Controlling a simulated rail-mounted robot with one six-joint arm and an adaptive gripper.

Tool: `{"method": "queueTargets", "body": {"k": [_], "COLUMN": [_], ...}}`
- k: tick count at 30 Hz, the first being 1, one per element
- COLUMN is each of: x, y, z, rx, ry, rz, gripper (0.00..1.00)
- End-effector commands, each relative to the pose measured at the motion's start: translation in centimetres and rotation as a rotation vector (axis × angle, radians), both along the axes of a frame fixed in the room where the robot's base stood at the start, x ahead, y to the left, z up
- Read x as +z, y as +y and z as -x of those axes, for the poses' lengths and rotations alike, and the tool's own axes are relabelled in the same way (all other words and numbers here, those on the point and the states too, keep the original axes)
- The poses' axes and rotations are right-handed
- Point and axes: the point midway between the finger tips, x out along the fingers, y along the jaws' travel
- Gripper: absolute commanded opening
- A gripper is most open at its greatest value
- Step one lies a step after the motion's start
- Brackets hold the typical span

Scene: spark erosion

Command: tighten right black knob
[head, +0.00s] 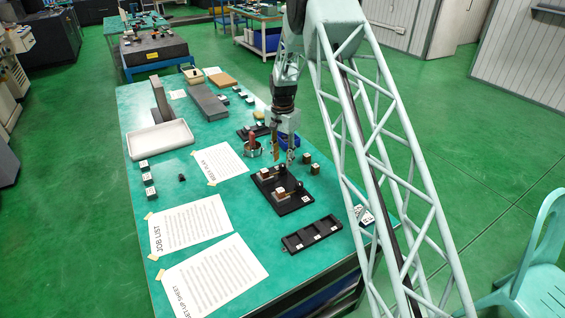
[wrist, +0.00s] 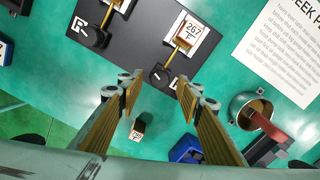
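A black fixture plate (head: 293,204) lies on the green table and carries two clamps. In the wrist view the plate (wrist: 135,22) shows two black knobs: one at the left (wrist: 92,38) and one at the right (wrist: 163,76), the latter beside a brass strip and a block marked 267. My gripper (head: 283,150) is above the table at the plate's far end. In the wrist view its brass-coloured fingers (wrist: 158,94) are open with nothing between them. The right-hand knob shows just beyond the fingertip gap, apparently untouched; its exact height below them cannot be told.
A black compartment tray (head: 312,234) lies nearer the table edge. A metal cup with a red-handled item (wrist: 252,113), a blue container (wrist: 186,149) and a small block (wrist: 137,129) lie near the plate. Paper sheets (head: 190,228) cover the table's left side.

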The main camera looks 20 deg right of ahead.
Motion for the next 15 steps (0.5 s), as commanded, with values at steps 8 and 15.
{"method": "queueTargets", "body": {"k": [8, 15], "x": [4.1, 7.3], "y": [0.0, 0.0], "z": [0.0, 0.0], "rx": [0.000, 0.000], "ry": [-0.001, -0.001], "rz": [0.000, 0.000], "gripper": [0.33, 0.33]}}
